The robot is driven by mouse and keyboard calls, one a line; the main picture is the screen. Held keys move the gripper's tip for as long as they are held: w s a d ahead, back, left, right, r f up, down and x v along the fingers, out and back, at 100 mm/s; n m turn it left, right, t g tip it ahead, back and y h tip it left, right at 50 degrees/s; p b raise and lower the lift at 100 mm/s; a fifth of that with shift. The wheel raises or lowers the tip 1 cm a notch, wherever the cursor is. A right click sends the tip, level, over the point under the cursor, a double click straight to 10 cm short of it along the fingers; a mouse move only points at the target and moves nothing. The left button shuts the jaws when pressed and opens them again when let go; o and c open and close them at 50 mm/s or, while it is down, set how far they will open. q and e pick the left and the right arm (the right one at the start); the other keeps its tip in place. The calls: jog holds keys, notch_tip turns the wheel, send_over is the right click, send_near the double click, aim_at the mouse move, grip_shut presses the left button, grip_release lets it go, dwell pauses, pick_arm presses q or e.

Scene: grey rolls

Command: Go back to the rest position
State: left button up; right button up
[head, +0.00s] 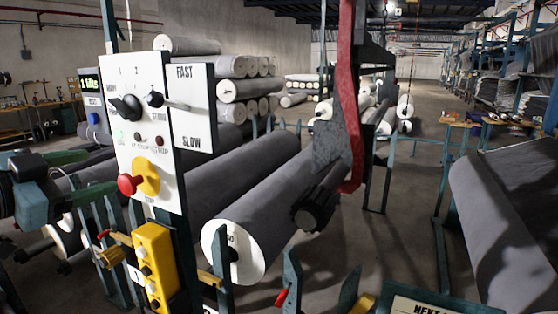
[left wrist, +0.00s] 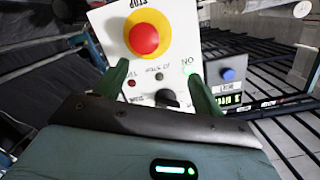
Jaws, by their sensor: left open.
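My left gripper (head: 100,172) comes in from the left in the head view, in front of a white control panel (head: 180,190). Its two green fingers are apart with nothing seen between them. The panel carries a red button on a yellow base (head: 146,177), a black rotary knob (head: 125,107) and a lever switch (head: 157,99). In the left wrist view the open fingers (left wrist: 162,82) point at the panel, with the red button (left wrist: 144,38) beyond them and a lit green lamp (left wrist: 195,73) near one fingertip. I cannot tell if they touch the panel. My right gripper is not in view.
A yellow push-button box (head: 154,265) hangs below the panel. A small display (head: 91,84) stands behind it. A large grey roll (head: 250,195) lies beside a red machine arm (head: 350,95). Another grey roll (head: 510,215) is at right. Bare floor shows between them.

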pick_arm(q)
jog(key=f+g, duration=0.1)
jog(key=f, duration=0.5)
jog(key=d+f+n+y, duration=0.1)
jog(key=f, duration=0.5)
jog(key=d+f+g, duration=0.1)
jog(key=f, duration=0.6)
jog(key=shift+w+n+g+y, duration=0.25)
jog(key=shift+n+g+y, duration=0.05)
jog(key=s+d+f+n+g+y, duration=0.1)
jog(key=s+f, duration=0.2)
jog(key=f, duration=0.5)
jog(key=s+d+f+n+g+y, duration=0.1)
jog(key=s+d+f+g, duration=0.15)
jog(key=f, duration=0.45)
jog(key=s+d+f+n+g+y, duration=0.15)
jog(key=s+f+g, duration=0.25)
jog(key=s+f, duration=0.6)
jog(key=s+d+f+n+g+y, duration=0.1)
jog(key=s+d+f+n+g, duration=0.35)
jog(key=s, duration=0.95)
jog(key=w+d+f+m+t+h, duration=0.1)
jog(key=w+f+m+t+h, duration=0.1)
jog(key=w+f+t, duration=0.4)
jog(key=shift+w+f+t, duration=0.35)
jog(key=shift+f+t, duration=1.05)
jog(key=shift+f, duration=1.25)
